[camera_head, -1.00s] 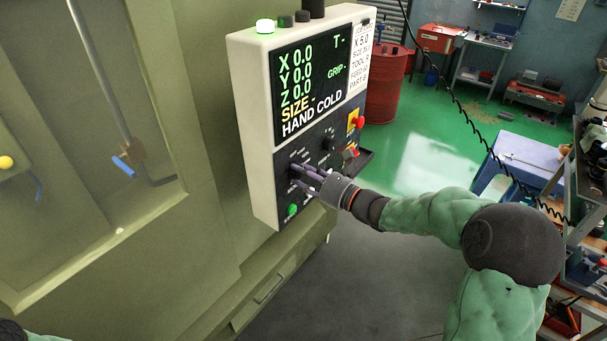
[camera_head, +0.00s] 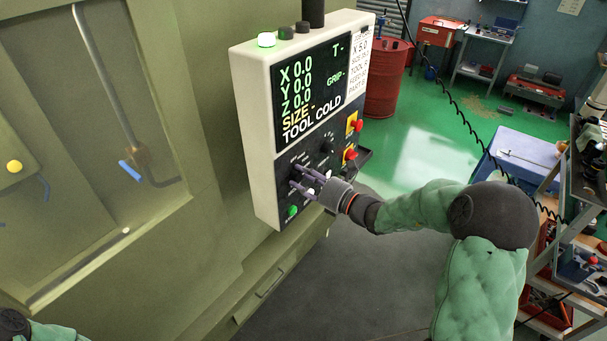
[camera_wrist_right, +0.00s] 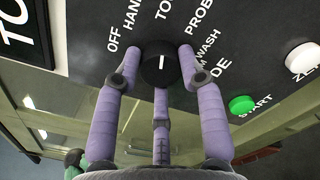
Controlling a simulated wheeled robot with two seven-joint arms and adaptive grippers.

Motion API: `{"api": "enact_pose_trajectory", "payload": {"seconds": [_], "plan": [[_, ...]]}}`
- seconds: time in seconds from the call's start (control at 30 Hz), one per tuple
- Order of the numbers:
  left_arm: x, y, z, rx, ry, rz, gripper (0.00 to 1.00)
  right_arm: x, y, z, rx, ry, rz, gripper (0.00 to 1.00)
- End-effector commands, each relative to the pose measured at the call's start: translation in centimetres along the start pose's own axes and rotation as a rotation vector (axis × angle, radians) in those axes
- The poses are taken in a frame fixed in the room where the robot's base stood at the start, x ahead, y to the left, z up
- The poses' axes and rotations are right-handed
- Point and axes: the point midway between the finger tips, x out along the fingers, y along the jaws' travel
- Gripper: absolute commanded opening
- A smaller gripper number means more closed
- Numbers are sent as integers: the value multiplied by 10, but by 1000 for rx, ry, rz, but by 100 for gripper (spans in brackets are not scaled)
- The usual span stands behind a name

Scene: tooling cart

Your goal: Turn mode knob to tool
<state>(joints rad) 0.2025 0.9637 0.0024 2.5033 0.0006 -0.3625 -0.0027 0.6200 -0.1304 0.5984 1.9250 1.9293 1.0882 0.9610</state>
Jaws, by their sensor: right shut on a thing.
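The mode knob is a round black dial (camera_wrist_right: 160,66) with a white line, ringed by the labels OFF, HAND, TOOL, PROBE and a partly hidden WASH. In the right wrist view its white line points up the picture, towards the TOOL label (camera_wrist_right: 165,8). My right gripper (camera_wrist_right: 160,60) is shut on the knob, with purple fingers on both sides of it. In the head view the right gripper (camera_head: 296,178) is at the lower left of the control panel (camera_head: 254,135). The screen (camera_head: 309,92) reads TOOL COLD. My left gripper is out of view.
A green START button (camera_wrist_right: 242,104) and a white button (camera_wrist_right: 302,55) sit close to the knob. Red buttons (camera_head: 357,125) are on the panel's right side. A tool cart (camera_head: 560,215) stands at the right, with open grey floor between.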

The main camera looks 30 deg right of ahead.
Motion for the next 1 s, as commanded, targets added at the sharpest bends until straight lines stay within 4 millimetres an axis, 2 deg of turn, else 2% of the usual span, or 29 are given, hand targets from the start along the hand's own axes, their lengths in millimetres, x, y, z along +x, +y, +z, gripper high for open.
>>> {"api": "enact_pose_trajectory", "payload": {"seconds": [0.03, 0.57, 0.6, 0.67, 1.0], "plan": [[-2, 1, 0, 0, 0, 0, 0, 0, -1, -6, 21, 12, -5, 8], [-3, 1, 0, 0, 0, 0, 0, -1, -2, -9, 50, 15, -5, 8], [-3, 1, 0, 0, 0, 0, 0, -1, -2, -9, 50, 15, -5, 49], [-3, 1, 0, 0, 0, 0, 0, -1, -2, -9, 49, 14, -5, 63], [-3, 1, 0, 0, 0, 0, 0, -2, -1, -4, 43, 6, -3, 63]]}}
